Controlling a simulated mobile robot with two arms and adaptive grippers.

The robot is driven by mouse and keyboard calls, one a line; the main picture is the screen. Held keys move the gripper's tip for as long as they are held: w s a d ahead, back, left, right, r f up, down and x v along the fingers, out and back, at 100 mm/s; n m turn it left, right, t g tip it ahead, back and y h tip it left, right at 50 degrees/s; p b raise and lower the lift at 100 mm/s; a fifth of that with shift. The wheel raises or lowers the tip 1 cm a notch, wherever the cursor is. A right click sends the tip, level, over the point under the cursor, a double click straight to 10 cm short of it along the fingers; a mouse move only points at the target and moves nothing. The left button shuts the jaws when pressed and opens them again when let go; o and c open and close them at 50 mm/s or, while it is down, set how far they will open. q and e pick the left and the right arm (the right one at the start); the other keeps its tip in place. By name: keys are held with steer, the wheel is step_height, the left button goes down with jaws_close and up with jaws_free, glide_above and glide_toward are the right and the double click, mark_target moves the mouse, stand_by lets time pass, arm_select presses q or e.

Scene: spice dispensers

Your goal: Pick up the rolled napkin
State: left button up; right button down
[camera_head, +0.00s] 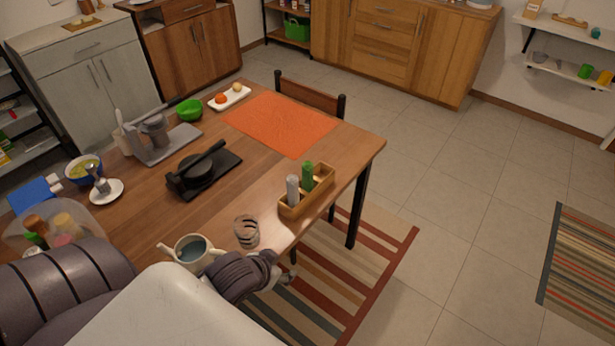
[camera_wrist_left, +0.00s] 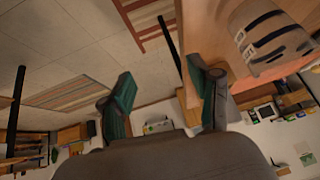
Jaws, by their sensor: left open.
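I cannot clearly make out a rolled napkin. A pale, see-through, dark-banded cylinder (camera_head: 247,231) stands on the table near its front edge; whether it is a glass or a roll I cannot tell. It shows large at the upper right of the left wrist view (camera_wrist_left: 268,38). My left gripper (camera_head: 284,268) is at the table's front edge, just below and right of this cylinder in the head view. Its fingers are spread and empty in the left wrist view (camera_wrist_left: 160,82). My right gripper is not in view.
A teapot-like cream jug (camera_head: 193,250) stands close left of the banded cylinder. A wooden caddy (camera_head: 298,207) with grey and green dispensers is to the right. A black press (camera_head: 200,172), orange mat (camera_head: 279,124) and blue bowl (camera_head: 84,169) are farther back.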

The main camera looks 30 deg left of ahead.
arm_select(q)
steer(key=w+a+r+t, duration=0.4)
steer(key=w+a+r, duration=0.1)
steer(key=w+a, duration=0.25)
steer(key=t+h, duration=0.2)
glide_toward(304, 170)
steer(key=x, duration=0.3)
steer(key=shift+w+d, duration=0.1)
steer(key=shift+w, duration=0.3)
steer(key=shift+p+x, duration=0.5)
steer(key=shift+x, duration=2.5)
steer(key=shift+f, duration=0.15)
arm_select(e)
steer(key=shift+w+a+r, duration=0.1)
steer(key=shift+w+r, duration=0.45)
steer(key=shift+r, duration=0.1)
arm_select(q)
steer(key=shift+s, duration=0.1)
steer(key=shift+c, duration=1)
steer(key=c, duration=0.8)
steer(key=shift+c, duration=0.2)
